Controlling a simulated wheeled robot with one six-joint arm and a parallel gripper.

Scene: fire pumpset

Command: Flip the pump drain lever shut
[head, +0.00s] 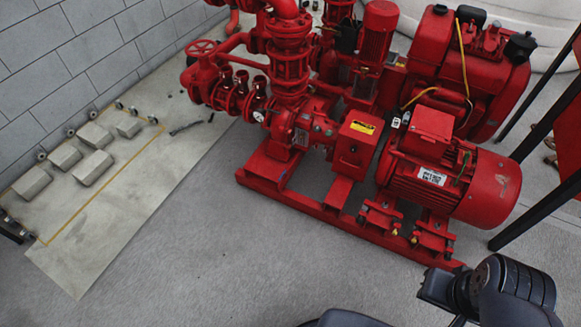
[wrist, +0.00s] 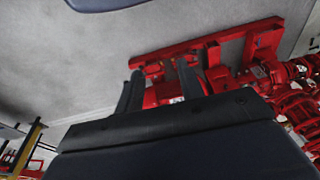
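The red pumpset (head: 330,165) stands on a red base frame (head: 335,222) in the head view. Its pump casing (head: 290,125) is left of the motor (head: 450,180). I cannot pick out the drain lever for certain; the fittings low on the pump are too small to tell. In the wrist view the pumpset (wrist: 262,75) shows at the upper right. My gripper (wrist: 160,90) has two dark fingers standing apart with nothing between them. In the head view the dark end of my arm is at the lower right, in front of the motor and apart from the pump casing.
Grey floor (head: 220,250) is clear in front of the base frame. A red handwheel (head: 202,48) and several small valves are at the pump's left. Concrete blocks (head: 92,167) lie by the wall. A dark-legged red structure (head: 555,140) stands at the right.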

